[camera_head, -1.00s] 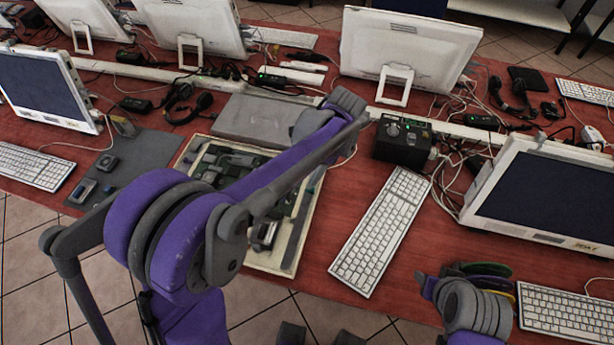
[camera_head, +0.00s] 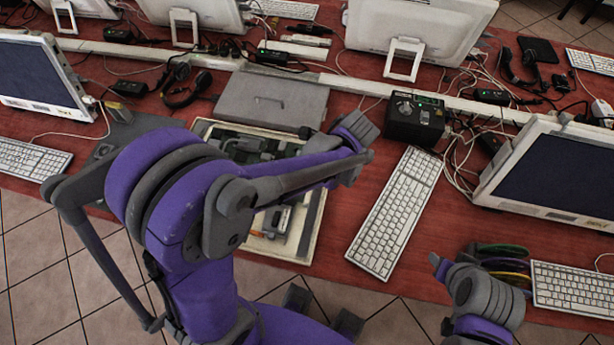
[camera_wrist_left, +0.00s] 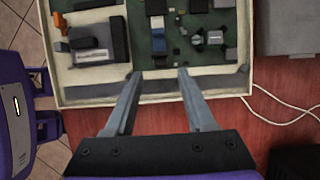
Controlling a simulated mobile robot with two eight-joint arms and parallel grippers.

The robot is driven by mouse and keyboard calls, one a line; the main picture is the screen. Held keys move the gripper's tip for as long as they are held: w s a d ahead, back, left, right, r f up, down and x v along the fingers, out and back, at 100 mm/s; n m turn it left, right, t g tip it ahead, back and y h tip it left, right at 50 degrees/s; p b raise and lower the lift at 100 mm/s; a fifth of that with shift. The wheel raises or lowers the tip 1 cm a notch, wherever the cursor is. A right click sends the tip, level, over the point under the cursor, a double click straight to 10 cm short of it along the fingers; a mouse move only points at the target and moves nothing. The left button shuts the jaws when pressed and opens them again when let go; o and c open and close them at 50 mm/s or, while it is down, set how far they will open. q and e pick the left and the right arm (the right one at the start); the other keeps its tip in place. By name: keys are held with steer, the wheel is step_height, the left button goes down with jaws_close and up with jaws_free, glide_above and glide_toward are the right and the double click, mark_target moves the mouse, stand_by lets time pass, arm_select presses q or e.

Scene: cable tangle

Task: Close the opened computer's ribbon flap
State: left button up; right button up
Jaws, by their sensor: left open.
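The opened computer is a shallow cream case (camera_head: 268,248) with a green board inside, partly covered by my left arm in the head view. In the left wrist view its near wall (camera_wrist_left: 98,94) runs across the picture, and a blue connector (camera_wrist_left: 158,42) and dark parts stand on the board. I cannot single out the ribbon flap for sure. My left gripper (camera_wrist_left: 159,74) is open and empty, its fingertips overlapping the case's edge.
A grey flat lid (camera_head: 270,98) lies behind the case. A black box (camera_head: 415,120) and a white keyboard (camera_head: 395,214) stand to its right. Coiled cables (camera_head: 505,262) lie near my right gripper. A thin white cable (camera_wrist_left: 285,110) crosses the red table.

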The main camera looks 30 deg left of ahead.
arm_select(q)
steer(key=shift+x, duration=2.3)
steer(key=shift+c, duration=0.3)
jaws_close()
